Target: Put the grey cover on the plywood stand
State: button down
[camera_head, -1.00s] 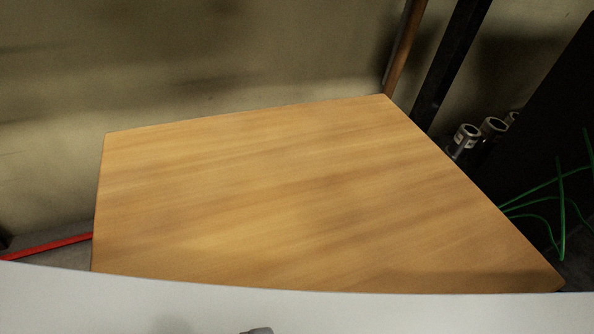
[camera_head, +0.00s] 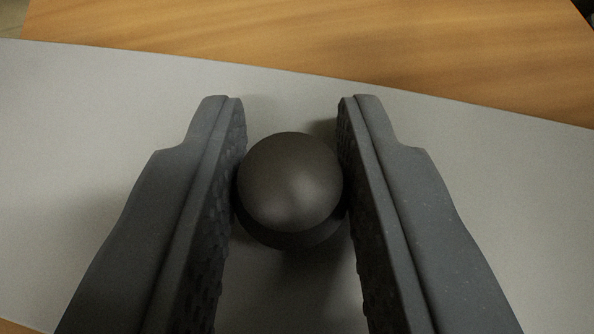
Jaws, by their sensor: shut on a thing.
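The grey cover (camera_head: 100,130) is a broad, flat pale sheet with a curved edge, filling most of the view. A dark round knob (camera_head: 290,185) stands on it. My gripper (camera_head: 291,112) has its two dark ridged fingers on either side of the knob and is shut on it. The plywood stand (camera_head: 330,38) shows as a wood-grained surface beyond the cover's far edge. A sliver of wood also shows at the lower left corner. I cannot tell whether the cover touches the wood or is held above it.
Bare wood runs along the top of the view beyond the cover. A small pale patch shows at the top left corner and a dark patch at the top right. No other objects are in view.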

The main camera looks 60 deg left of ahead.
jog(key=shift+f, duration=0.2)
jog(key=c, duration=1.2)
grip_release()
jog(key=p+v, duration=0.3)
jog(key=v, duration=0.9)
jog(key=shift+r, duration=0.1)
